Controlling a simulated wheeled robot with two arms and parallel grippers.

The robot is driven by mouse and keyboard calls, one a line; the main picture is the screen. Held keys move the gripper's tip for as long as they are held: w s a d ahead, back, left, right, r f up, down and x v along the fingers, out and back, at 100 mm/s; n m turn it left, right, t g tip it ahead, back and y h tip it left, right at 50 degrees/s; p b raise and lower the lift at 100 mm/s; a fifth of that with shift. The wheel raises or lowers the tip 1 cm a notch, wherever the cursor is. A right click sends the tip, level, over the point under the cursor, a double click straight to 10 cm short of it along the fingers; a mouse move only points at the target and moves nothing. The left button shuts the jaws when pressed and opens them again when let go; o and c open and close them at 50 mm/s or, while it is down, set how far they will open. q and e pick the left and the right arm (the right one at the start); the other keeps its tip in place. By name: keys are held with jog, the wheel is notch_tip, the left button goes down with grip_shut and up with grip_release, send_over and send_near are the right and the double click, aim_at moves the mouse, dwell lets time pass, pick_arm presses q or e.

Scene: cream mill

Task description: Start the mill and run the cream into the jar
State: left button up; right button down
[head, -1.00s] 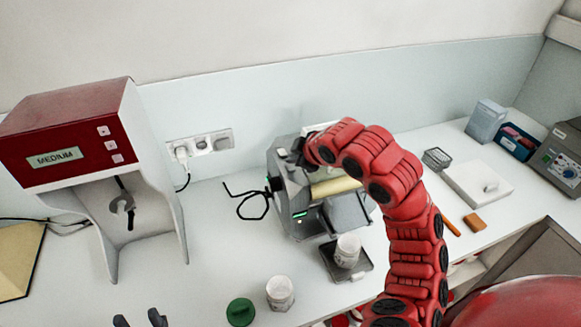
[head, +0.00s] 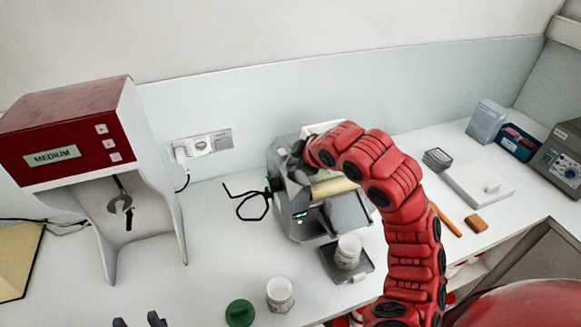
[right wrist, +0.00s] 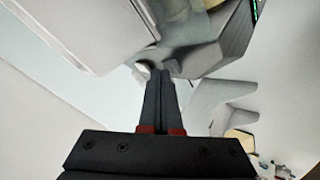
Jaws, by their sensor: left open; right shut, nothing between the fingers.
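The grey mill (head: 310,222) stands at the middle of the bench with a green lit display on its front and a pale roller on top. A white jar (head: 348,250) stands upright on the dark tray (head: 335,268) below the mill's apron (head: 346,212). My right arm reaches over the mill; its gripper (head: 296,155) is at the mill's upper left, mostly hidden. In the right wrist view my right gripper (right wrist: 160,78) is shut and empty, its tips close to a grey part of the mill. My left gripper (head: 140,320) is open at the bottom edge, away from everything.
A second white jar (head: 280,293) and a green lid (head: 240,313) stand at the front. A red and white mixer (head: 75,135) marked MEDIUM is at left. A scale (head: 478,188) is at right.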

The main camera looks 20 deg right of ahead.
jog(key=shift+f, duration=0.15)
dwell(0.4)
jog(key=shift+r, duration=0.8)
jog(key=shift+r, duration=0.1)
jog(key=shift+r+p, duration=0.45)
jog(key=shift+r, duration=2)
jog(key=shift+f, duration=0.1)
